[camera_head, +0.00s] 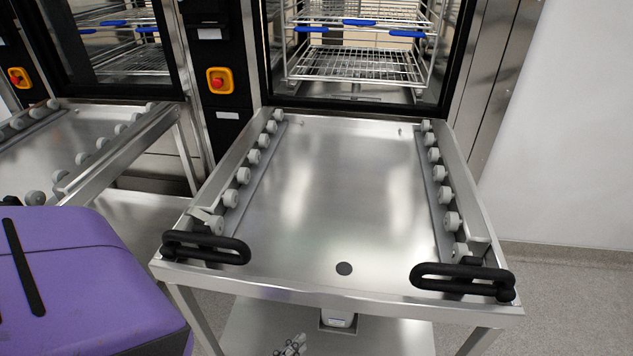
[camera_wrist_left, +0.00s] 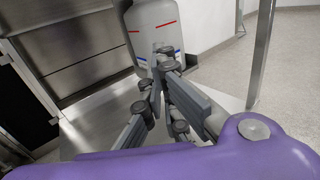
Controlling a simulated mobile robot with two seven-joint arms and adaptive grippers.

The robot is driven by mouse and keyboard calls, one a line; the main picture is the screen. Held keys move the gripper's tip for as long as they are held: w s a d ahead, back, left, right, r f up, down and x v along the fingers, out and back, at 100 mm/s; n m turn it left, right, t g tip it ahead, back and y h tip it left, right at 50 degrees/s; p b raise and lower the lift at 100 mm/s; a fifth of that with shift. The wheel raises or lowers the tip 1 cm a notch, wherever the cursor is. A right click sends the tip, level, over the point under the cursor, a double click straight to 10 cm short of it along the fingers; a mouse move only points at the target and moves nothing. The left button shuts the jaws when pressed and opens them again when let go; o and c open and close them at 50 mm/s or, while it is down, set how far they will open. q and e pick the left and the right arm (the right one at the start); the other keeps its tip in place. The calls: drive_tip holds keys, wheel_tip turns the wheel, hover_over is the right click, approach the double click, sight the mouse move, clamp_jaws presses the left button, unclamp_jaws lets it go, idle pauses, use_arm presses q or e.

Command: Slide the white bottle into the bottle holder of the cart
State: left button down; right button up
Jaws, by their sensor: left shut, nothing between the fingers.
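The white bottle (camera_wrist_left: 152,32) stands upright in the left wrist view, with red and blue lines on its side. Its top is cut off by the frame edge. In the head view, a small white part, likely the bottle (camera_head: 337,319), shows just below the cart's front edge with a dark edging around it. I cannot tell whether that edging is the bottle holder. The cart (camera_head: 330,200) has a bare steel top. My left gripper (camera_head: 292,345) is shut and empty, low in front of the cart, close to the bottle (camera_wrist_left: 162,62). My right gripper is not in view.
Two black handles (camera_head: 205,247) (camera_head: 462,281) stick up at the cart's front corners. Rows of grey rollers (camera_head: 243,175) line its sides. An open washer with a wire rack (camera_head: 355,65) stands behind. A second cart (camera_head: 80,150) is at left. Floor is clear at right.

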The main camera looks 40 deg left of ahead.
sight(327, 316)
use_arm(q)
drive_tip(key=w, duration=0.7)
drive_tip(key=shift+d+f, duration=0.1)
drive_tip(key=shift+d, duration=0.2)
